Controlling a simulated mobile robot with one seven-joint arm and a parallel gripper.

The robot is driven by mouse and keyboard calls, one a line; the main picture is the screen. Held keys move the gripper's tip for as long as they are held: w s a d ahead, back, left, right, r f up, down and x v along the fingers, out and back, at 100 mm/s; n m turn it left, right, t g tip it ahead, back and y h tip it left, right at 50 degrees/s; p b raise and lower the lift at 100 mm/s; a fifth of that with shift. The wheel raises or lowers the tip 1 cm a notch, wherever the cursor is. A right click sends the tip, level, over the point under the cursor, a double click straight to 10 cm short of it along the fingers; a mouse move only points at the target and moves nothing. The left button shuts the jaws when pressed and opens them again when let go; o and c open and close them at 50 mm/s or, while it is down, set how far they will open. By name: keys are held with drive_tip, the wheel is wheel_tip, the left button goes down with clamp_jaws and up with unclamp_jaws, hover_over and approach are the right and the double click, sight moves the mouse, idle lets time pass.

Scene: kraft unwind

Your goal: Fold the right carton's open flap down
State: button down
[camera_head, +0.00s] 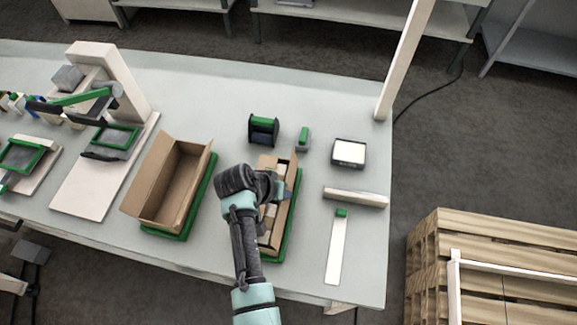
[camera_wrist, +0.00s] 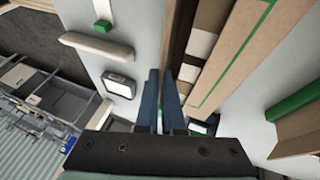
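The right carton (camera_head: 287,222) is an open brown box on a green-edged base, with brown and pale items inside. A narrow upright brown panel runs along its right side; I cannot tell for sure that it is the open flap. My gripper (camera_head: 284,189) is over the carton's upper right part, and my arm hides much of the left side. In the wrist view the carton (camera_wrist: 229,45) fills the upper right. There my gripper's blue fingers (camera_wrist: 161,75) are close together beside the carton's dark inner wall, with nothing visible held. Contact with the carton is unclear.
An empty open carton (camera_head: 178,185) stands to the left on a green base. A black-green dispenser (camera_head: 263,130), a small green-topped item (camera_head: 303,138) and a white-topped device (camera_head: 348,152) stand behind. A pale bar (camera_head: 356,197) and a white strip (camera_head: 337,250) lie right.

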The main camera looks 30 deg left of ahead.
drive_tip(key=a+t+h+b, duration=0.1)
drive_tip(key=h+b, duration=0.1)
drive_tip(key=b, duration=0.1)
drive_tip(key=f+n+t+h+b, duration=0.1)
drive_tip(key=h+b, duration=0.1)
drive_tip(key=b, duration=0.2)
drive_tip(key=a+f+n+t+h+b, duration=0.1)
drive_tip(key=h+b, duration=0.2)
drive_tip(key=shift+s+a+f+b, duration=0.1)
drive_tip(key=shift+s+a+b, duration=0.2)
drive_tip(key=shift+s+b, duration=0.1)
drive_tip(key=c, duration=1)
unclamp_jaws()
drive_tip(key=shift+c, duration=0.2)
